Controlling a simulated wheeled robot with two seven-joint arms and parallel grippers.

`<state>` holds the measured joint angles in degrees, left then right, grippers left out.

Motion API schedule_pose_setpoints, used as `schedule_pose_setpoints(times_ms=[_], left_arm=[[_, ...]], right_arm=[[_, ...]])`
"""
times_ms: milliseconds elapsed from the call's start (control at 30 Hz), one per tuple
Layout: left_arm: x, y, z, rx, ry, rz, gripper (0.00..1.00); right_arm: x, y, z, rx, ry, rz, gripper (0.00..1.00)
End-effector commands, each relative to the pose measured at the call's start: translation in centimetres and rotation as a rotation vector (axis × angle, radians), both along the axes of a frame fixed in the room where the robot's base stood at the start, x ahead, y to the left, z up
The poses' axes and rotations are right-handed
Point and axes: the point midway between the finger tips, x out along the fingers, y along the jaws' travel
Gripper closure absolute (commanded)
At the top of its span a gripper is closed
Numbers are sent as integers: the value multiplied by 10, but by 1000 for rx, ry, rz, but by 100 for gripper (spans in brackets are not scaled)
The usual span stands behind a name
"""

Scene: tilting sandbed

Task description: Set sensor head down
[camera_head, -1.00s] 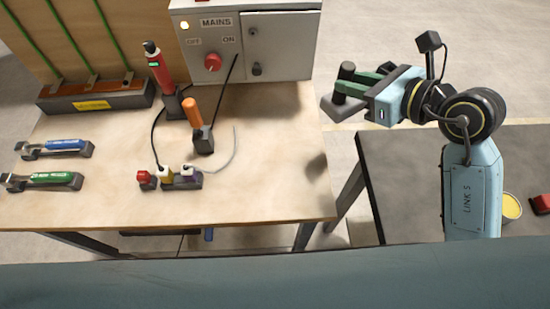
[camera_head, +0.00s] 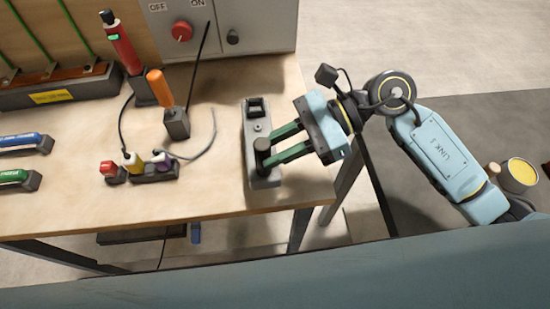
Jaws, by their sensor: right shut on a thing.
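The sensor head, as I take it, is a long grey block (camera_head: 250,140) with a black square part at its far end and a dark round post near its near end. It is at the right part of the wooden bench top (camera_head: 220,190). My right gripper (camera_head: 269,152) reaches in from the right, its green fingers shut around the dark post. The block looks flat, at or just above the bench; I cannot tell whether it touches. The fingers hide part of the post and block. My left gripper is not in view.
A red switch cabinet knob (camera_head: 181,31) is on the grey mains box behind. A red tool (camera_head: 121,45), an orange-handled tool (camera_head: 160,88) and a connector strip (camera_head: 154,170) stand left. The bench's right edge is close beside the block.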

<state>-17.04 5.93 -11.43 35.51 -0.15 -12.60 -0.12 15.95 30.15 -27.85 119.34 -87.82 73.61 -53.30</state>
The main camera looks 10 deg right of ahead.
Motion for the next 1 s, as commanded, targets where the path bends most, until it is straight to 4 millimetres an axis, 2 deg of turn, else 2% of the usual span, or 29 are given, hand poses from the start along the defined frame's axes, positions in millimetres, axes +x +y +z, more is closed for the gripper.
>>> schedule_pose_setpoints(times_ms=[333,800,833,967,1000], left_arm=[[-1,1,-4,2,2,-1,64],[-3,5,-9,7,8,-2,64],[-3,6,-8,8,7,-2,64],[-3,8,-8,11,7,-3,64],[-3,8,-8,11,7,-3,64]], right_arm=[[0,0,-40,2,0,-2,100],[0,0,-45,1,-3,-2,100],[0,0,-45,0,-1,-2,72],[0,0,-44,0,-1,-2,55],[0,0,-44,0,-1,-2,54]])
